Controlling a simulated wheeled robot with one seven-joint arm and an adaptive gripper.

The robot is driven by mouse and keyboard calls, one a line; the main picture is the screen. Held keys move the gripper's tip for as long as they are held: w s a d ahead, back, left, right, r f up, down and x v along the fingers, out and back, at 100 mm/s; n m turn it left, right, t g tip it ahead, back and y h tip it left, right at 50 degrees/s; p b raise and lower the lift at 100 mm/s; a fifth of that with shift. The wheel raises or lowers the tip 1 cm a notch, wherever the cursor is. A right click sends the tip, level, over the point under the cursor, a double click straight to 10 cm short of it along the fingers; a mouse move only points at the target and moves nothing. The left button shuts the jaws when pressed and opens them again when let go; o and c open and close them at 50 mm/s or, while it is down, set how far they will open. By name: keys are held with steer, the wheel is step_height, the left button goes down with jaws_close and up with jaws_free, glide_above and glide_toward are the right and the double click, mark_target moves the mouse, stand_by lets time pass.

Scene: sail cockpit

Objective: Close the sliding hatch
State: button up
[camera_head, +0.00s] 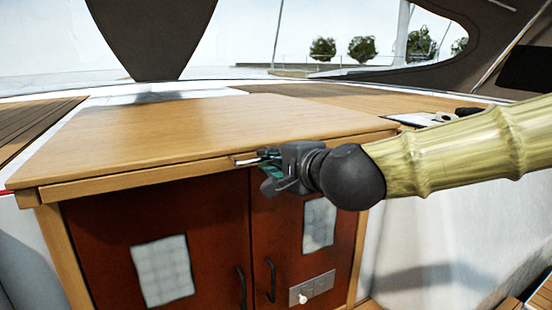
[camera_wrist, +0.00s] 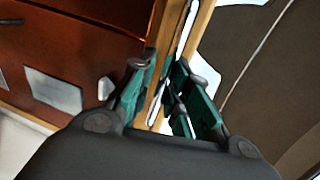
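The sliding hatch (camera_head: 190,125) is a light wooden panel lying flat over a red-brown cabinet in the head view. A small metal handle (camera_head: 246,159) shows at its front edge. My gripper (camera_head: 268,168) is at that front edge, just right of the handle. In the wrist view, the green-padded fingers of my gripper (camera_wrist: 165,75) are apart, one on each side of the wooden edge (camera_wrist: 169,45) and a bright metal strip. I see no clear contact of both pads. Whether the fingertips touch the handle is hard to tell.
Below the hatch is a two-door cabinet (camera_head: 165,235) with dark handles and light panels. A switch plate (camera_head: 312,289) is at its lower right. A dark windshield frame (camera_head: 150,40) rises behind. Small items (camera_head: 445,116) lie on the deck at right.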

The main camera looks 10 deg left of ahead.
steer(key=shift+r, duration=0.1)
steer(key=shift+d, duration=0.1)
steer(key=shift+s+d+r, duration=0.1)
steer(key=shift+s+d, duration=0.05)
steer(key=shift+s, duration=0.05)
steer(key=v, duration=1.1)
steer(key=shift+s+d, duration=0.25)
